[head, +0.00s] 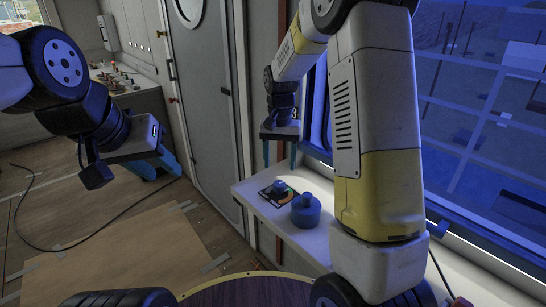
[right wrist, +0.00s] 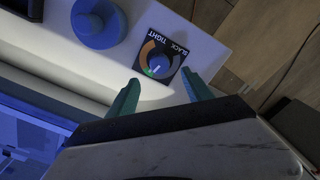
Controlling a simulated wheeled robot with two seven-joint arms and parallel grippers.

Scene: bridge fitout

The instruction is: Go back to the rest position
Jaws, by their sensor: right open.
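My right gripper (head: 280,153) is raised above the white ledge (head: 243,190) by the window, with its two teal fingers apart and nothing between them. In the right wrist view the open fingers (right wrist: 160,95) frame a dial plate with a round knob (right wrist: 160,65), with a gap to it. My left gripper (head: 160,165) hangs at the left over the wooden floor. Its teal fingers are partly hidden behind its own body, so its opening is unclear.
A blue round capped object (head: 306,211) stands on the ledge beside the dial plate (head: 271,195). A grey door (head: 205,95) is behind, and a console (head: 130,95) with controls at the back left. A round wooden top (head: 250,291) is at the bottom.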

